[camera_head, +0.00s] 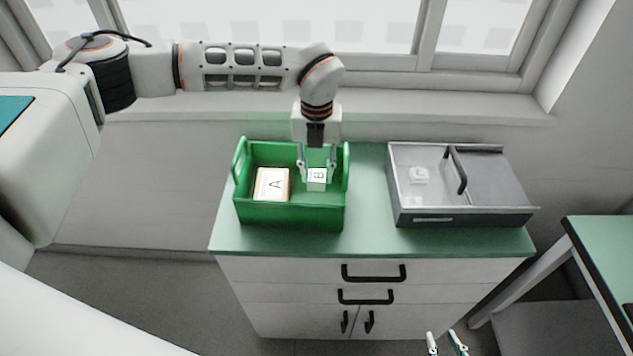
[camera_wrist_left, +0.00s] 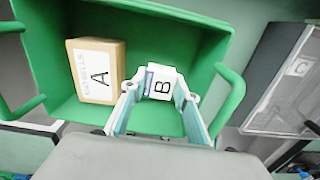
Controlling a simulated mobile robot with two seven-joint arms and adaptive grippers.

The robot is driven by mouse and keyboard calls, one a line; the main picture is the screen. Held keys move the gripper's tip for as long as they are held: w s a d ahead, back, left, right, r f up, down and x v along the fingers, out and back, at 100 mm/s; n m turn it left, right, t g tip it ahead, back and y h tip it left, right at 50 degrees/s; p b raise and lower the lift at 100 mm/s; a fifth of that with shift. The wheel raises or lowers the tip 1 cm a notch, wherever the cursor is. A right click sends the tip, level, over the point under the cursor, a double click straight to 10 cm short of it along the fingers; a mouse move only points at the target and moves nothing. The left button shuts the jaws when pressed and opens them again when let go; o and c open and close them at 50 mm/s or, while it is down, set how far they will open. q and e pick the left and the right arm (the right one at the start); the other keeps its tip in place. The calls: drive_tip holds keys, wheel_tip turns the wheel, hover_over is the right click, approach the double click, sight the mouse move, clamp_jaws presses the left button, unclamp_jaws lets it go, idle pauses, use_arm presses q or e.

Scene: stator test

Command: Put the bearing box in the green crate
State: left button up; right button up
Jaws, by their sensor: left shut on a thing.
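The green crate (camera_head: 290,217) stands on the left half of the green cabinet top; its wall also shows in the left wrist view (camera_wrist_left: 205,25). My left gripper (camera_head: 317,176) reaches down into the crate's right part. It is shut on a small white box marked B (camera_head: 317,180), whose label shows between the fingers in the left wrist view (camera_wrist_left: 160,84). I cannot tell whether this box touches the crate floor. A larger tan box with a white label A (camera_head: 271,184) lies in the crate's left part. My right gripper (camera_head: 446,343) is at the bottom edge, fingers apart, empty.
A grey container with a clear cover and black handle (camera_head: 460,215) stands right of the crate, with small white items inside. A strip of green cabinet top (camera_head: 369,190) between them is free. Another green table (camera_head: 605,250) is at the right edge.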

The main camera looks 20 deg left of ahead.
sight(317, 185)
use_arm(q)
drive_tip(key=shift+f, duration=0.45)
wheel_tip(317, 185, down, 3)
drive_tip(key=shift+f, duration=0.2)
drive_tip(key=shift+f+p, duration=0.2)
drive_tip(key=shift+p, duration=0.1)
use_arm(e)
drive_tip(key=shift+s+d+f, duration=0.1)
drive_tip(key=shift+s+d, duration=0.05)
drive_tip(key=shift+d, duration=0.15)
use_arm(q)
drive_tip(key=shift+f, duration=0.2)
drive_tip(key=o, duration=1.1)
drive_tip(key=shift+c, duration=0.2)
drive_tip(key=shift+o, duration=0.3)
use_arm(e)
drive_tip(key=shift+a, duration=0.2)
use_arm(q)
drive_tip(key=shift+r, duration=0.1)
